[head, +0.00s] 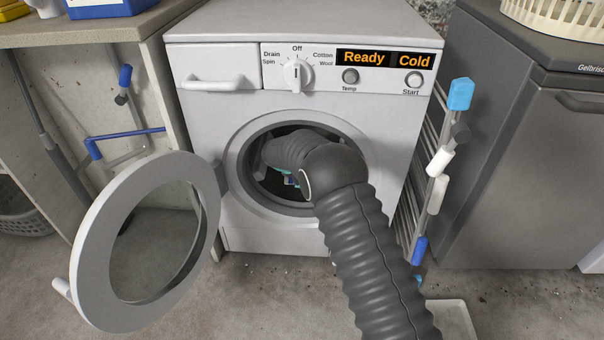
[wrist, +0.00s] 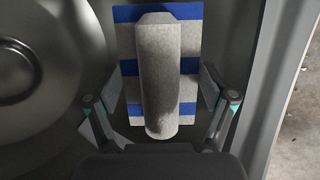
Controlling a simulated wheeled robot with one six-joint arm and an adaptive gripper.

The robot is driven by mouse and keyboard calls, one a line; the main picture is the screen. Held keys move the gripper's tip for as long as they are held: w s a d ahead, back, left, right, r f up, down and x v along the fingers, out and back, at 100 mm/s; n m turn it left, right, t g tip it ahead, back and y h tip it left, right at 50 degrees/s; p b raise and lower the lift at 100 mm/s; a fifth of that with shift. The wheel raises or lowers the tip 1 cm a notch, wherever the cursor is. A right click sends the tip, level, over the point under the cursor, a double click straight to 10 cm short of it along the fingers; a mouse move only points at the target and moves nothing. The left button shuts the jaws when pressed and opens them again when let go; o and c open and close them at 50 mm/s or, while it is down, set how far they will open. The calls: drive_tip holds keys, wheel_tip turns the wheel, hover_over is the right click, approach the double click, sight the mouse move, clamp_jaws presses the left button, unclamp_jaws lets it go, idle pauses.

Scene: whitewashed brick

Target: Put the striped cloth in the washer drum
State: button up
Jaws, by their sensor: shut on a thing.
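The washer (head: 215,120) stands in the middle with its round door (head: 95,225) swung open to the left. My arm reaches through the round opening, so my gripper (head: 286,177) is inside the drum (head: 262,182) and mostly hidden in the head view. In the wrist view, my gripper (wrist: 162,100) is shut on the striped cloth (wrist: 127,68), grey with blue bands. A rounded grey fold stands up along the cloth's middle between the fingers. The drum's dark metal wall (wrist: 45,130) shows beside it. A small blue patch of the cloth (head: 292,182) shows in the opening.
A grey cabinet (head: 520,170) stands to the right, with a drying rack (head: 437,160) between it and the washer. A worktop (head: 100,30) with a blue box is at the left. The open door fills the lower left; the arm crosses the opening's right side.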

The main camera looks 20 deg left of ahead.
drive_tip(key=o, duration=1)
drive_tip(key=shift+r, duration=0.1)
drive_tip(key=s+a+r, duration=0.1)
drive_tip(key=s, duration=0.4)
drive_tip(key=s+a+r, duration=0.1)
drive_tip(key=s, duration=0.3)
drive_tip(key=s+a+r, duration=0.1)
drive_tip(key=s+a, duration=0.1)
drive_tip(key=s, duration=0.3)
drive_tip(key=shift+s+r, duration=0.3)
drive_tip(key=shift+r, duration=0.1)
